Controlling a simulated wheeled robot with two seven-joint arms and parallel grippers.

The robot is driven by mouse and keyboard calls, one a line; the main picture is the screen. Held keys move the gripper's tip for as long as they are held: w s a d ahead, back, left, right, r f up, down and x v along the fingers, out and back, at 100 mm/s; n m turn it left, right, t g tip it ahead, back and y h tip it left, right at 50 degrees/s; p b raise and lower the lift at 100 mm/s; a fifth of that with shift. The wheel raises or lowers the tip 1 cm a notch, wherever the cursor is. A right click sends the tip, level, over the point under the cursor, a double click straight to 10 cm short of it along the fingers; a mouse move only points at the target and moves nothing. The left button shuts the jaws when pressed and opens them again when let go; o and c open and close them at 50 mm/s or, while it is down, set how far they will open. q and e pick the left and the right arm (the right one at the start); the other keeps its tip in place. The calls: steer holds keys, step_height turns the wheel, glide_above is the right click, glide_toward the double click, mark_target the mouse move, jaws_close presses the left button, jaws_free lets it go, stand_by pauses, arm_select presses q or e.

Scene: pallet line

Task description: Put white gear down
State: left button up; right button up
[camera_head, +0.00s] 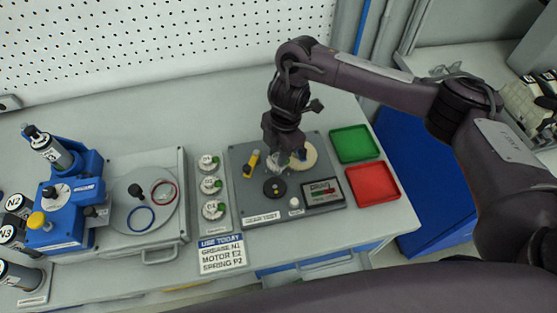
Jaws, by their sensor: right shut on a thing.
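My right gripper (288,160) points down over the grey gear test plate (240,172). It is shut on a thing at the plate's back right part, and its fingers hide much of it. A pale, cream-white round piece (309,155) shows around and to the right of the fingertips; I take it to be the white gear. I cannot tell whether it touches the plate. My left gripper is not in view.
The plate carries a yellow-and-black piece (251,163), a black round knob (274,187), a white button (294,203) and a display (323,191). Green (354,144) and red (372,182) trays lie right. Left are round white labelled pieces (211,185) and a blue machine (68,211).

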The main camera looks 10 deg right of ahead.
steer(key=shift+f+b, duration=0.35)
steer(key=shift+f, duration=1.5)
steer(key=shift+f, duration=0.15)
steer(key=o, duration=1)
steer(key=shift+c, duration=0.2)
step_height(320, 180, up, 12)
steer(key=d, duration=0.1)
steer(key=shift+w+d+p, duration=0.3)
steer(key=shift+d+p, duration=0.05)
steer(key=shift+p, duration=0.1)
